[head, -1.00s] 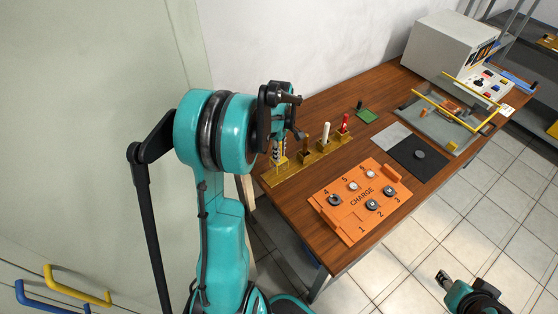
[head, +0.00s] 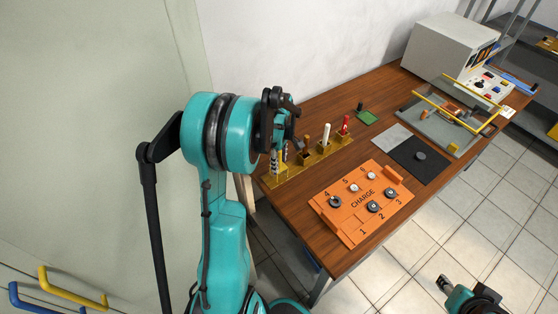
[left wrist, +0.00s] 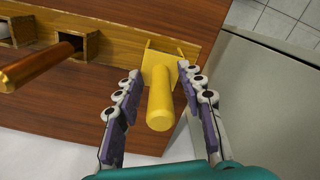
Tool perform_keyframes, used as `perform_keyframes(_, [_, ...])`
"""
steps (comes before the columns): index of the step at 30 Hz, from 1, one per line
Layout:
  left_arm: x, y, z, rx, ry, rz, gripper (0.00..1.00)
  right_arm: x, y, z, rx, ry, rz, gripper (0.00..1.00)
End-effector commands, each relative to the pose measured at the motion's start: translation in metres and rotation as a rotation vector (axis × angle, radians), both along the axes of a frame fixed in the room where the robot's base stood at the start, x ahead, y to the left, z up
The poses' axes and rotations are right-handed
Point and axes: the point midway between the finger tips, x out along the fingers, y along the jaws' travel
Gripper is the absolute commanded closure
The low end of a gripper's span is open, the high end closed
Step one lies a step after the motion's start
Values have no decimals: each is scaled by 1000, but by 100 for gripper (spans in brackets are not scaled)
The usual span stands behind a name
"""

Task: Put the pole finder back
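The pole finder appears to be the tool with the yellow handle (left wrist: 160,105), at the end slot of the yellow rack (left wrist: 110,28) in the left wrist view. The handle points toward the camera. My left gripper (left wrist: 162,105) is open around it, one finger on each side, with a gap to each. In the head view my left gripper (head: 279,158) is over the near left end of the rack (head: 305,165), and hides most of the tool. My right gripper (head: 443,283) is low at the right, away from the table; its fingers are too small to judge.
Tools with copper, white (head: 326,133) and red (head: 345,124) handles stand in the rack. An orange CHARGE board (head: 350,222) with several round pieces lies in front. A dark mat (head: 424,165), a yellow-railed fixture (head: 440,128) and a grey cabinet (head: 440,45) are farther right.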

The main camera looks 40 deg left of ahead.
Motion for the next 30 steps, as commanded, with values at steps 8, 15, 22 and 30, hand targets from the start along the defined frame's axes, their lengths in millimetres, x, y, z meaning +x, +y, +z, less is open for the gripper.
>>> perform_keyframes(8, [0,0,37,0,0,0,61,0,0,15,0,0,0,60])
perform_keyframes(15, [0,0,91,0,0,0,61,0,0,32,0,0,0,60])
perform_keyframes(22, [0,0,119,0,0,0,61,0,0,39,0,0,0,60])
perform_keyframes(30, [-14,-50,153,50,-87,-289,61,0,0,39,0,0,0,60])
